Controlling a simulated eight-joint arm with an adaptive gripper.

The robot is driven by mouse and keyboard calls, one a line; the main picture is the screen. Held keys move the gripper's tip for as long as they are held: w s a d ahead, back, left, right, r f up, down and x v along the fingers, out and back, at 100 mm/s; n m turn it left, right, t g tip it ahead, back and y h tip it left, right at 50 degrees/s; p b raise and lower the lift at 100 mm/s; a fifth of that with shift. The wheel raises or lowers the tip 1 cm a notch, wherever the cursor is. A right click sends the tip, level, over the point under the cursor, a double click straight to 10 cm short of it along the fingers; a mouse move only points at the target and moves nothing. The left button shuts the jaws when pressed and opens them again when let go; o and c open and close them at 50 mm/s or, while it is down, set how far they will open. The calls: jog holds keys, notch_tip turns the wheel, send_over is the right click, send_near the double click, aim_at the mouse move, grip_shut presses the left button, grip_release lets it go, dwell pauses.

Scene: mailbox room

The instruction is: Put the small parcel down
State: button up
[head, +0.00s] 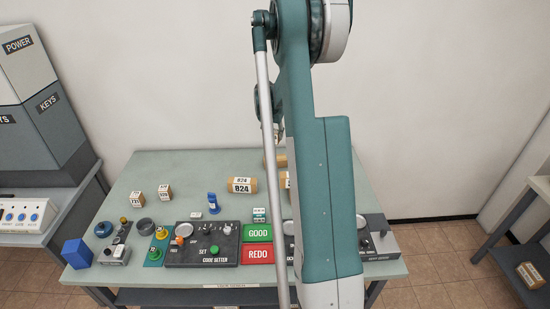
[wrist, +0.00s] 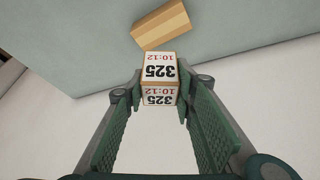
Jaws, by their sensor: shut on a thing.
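My gripper (wrist: 158,97) is shut on a small parcel (wrist: 160,71) in the wrist view. The parcel is a small box with white labels reading 325 and 10:12 on two faces, and a brown edge. It sits between the fingertips. Beyond it, a plain tan box (wrist: 161,24) lies on the grey-green table (wrist: 80,45), near its edge. I cannot tell how high the parcel is above the table. In the head view my arm hides most of the gripper and I cannot make out the held parcel.
On the table (head: 160,173) in the head view stand parcel 824 (head: 242,186), two small parcels (head: 137,198) at the left, and a blue stamp-like object (head: 213,203). A control panel (head: 203,246), green GOOD pad (head: 258,233) and red REDO pad (head: 258,255) line the front. The back left is clear.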

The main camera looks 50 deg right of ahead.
jog(key=shift+f, duration=3.1)
jog(key=shift+f+b, duration=0.3)
jog(key=shift+f, duration=1.55)
jog(key=shift+f, duration=0.2)
jog(key=o, duration=0.9)
jog(key=shift+r, duration=0.15)
jog(key=shift+p+v, duration=0.35)
jog(key=shift+v, duration=5.7)
jog(key=shift+s+a, duration=0.1)
